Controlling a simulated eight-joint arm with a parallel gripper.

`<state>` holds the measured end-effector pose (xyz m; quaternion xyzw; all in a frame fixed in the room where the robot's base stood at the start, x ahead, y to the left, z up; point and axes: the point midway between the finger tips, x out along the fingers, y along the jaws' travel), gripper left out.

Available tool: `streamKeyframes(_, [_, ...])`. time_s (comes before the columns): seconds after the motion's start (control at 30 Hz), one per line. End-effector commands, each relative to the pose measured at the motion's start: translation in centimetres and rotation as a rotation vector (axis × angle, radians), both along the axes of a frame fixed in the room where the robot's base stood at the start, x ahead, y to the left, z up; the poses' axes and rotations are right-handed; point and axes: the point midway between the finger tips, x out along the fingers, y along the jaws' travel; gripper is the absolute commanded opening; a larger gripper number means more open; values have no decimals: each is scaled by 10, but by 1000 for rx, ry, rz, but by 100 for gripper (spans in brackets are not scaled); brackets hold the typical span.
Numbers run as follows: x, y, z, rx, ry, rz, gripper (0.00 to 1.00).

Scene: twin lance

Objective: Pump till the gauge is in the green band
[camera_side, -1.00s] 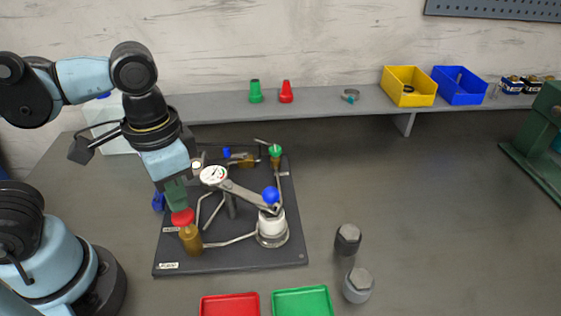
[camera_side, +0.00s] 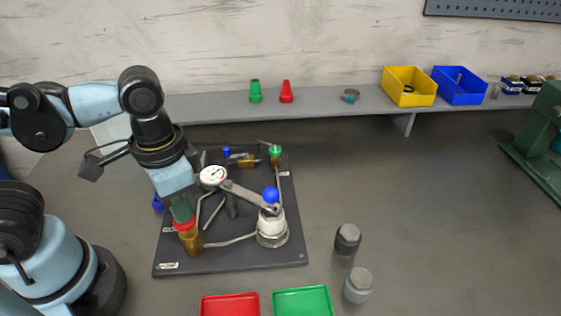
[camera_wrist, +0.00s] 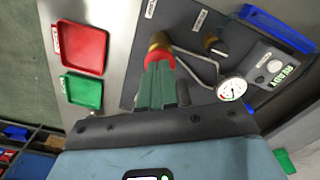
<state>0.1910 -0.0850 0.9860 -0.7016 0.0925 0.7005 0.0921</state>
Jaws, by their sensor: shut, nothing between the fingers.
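The round white gauge (camera_side: 213,176) stands on the dark board; it also shows in the wrist view (camera_wrist: 231,88), with red and green marks on its face. Its needle is too small to read surely. A brass valve (camera_side: 192,241) with a red knob (camera_side: 185,226) stands at the board's front left. My gripper (camera_side: 183,217) is shut with its green fingertips at the top of the red knob, apparently touching it; the fingers partly hide the knob.
A green-topped valve (camera_side: 275,151) stands at the board's back right. Red (camera_side: 230,305) and green (camera_side: 302,301) trays lie in front. Two grey hex-topped pieces (camera_side: 348,239) stand right of the board. A small box reads READY (camera_wrist: 289,72).

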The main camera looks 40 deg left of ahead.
Motion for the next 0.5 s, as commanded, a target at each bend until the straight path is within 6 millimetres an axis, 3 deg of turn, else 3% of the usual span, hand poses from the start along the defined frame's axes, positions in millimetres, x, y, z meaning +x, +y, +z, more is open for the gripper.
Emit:
streamKeyframes(0.3, [0, 0, -13, 1, 2, 0, 0])
streamKeyframes(0.5, [0, 0, -7, 1, 2, 0, 0])
